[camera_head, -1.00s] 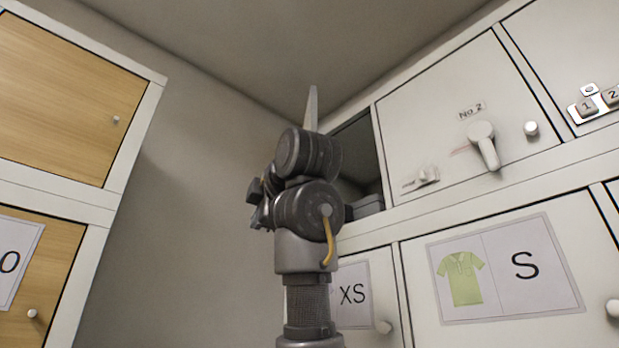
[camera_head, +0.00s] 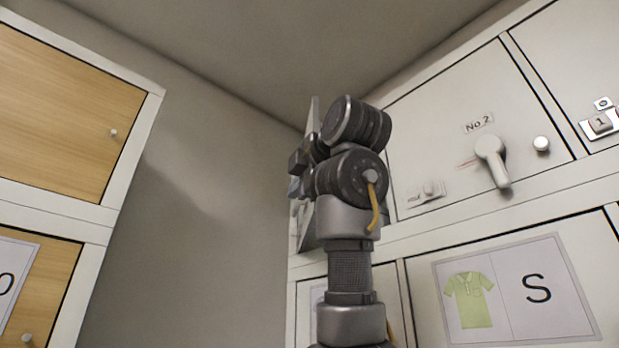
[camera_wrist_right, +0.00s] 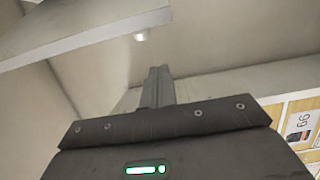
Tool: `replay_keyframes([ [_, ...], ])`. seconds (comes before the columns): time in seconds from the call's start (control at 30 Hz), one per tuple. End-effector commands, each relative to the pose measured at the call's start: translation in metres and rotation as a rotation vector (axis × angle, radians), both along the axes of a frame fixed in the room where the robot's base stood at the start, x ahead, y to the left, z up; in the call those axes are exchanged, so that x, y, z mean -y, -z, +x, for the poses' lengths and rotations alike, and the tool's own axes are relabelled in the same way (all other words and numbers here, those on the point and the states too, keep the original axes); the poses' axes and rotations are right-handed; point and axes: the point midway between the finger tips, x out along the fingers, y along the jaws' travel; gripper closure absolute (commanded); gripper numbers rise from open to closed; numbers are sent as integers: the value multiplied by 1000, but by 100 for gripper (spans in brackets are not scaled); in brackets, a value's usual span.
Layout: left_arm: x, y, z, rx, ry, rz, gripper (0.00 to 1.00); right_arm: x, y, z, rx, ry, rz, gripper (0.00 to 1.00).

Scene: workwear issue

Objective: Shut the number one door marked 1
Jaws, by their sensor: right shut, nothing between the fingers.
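A pale door panel, its number not visible, stands swung open and nearly edge-on in the head view (camera_head: 313,112), left of the No 2 door. My right arm hides most of it and the compartment behind. In the right wrist view a pale panel (camera_wrist_right: 95,22) with a small round knob (camera_wrist_right: 140,36) crosses the upper left. My right gripper (camera_wrist_right: 160,72) is shut and empty, its fingertips below and right of that knob, apart from it in the picture. In the head view the gripper (camera_head: 299,162) is a dark shape beside the open panel; contact cannot be told. My left gripper is out of view.
The No 2 door (camera_head: 450,120) is shut, with a lever handle (camera_head: 492,160) and a knob (camera_head: 541,144). Below it is the S door (camera_head: 415,285). A wooden-door locker (camera_head: 65,105) stands at left. Bare wall (camera_head: 200,200) lies between.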

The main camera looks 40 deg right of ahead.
Motion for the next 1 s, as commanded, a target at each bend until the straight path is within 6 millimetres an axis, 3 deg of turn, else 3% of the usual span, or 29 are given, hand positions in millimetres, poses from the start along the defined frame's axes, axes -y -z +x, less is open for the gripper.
replay_keyframes([
  [0.13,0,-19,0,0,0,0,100,8,-4,29,-2,1,0,100],
  [0.3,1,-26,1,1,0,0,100,29,-3,11,2,1,0,100],
  [0.5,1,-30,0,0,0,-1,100,39,-1,4,1,0,0,100],
  [0.87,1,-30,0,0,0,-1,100,40,0,3,0,-1,0,100],
  [1.0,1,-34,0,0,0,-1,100,39,-2,15,0,-18,-1,100],
])
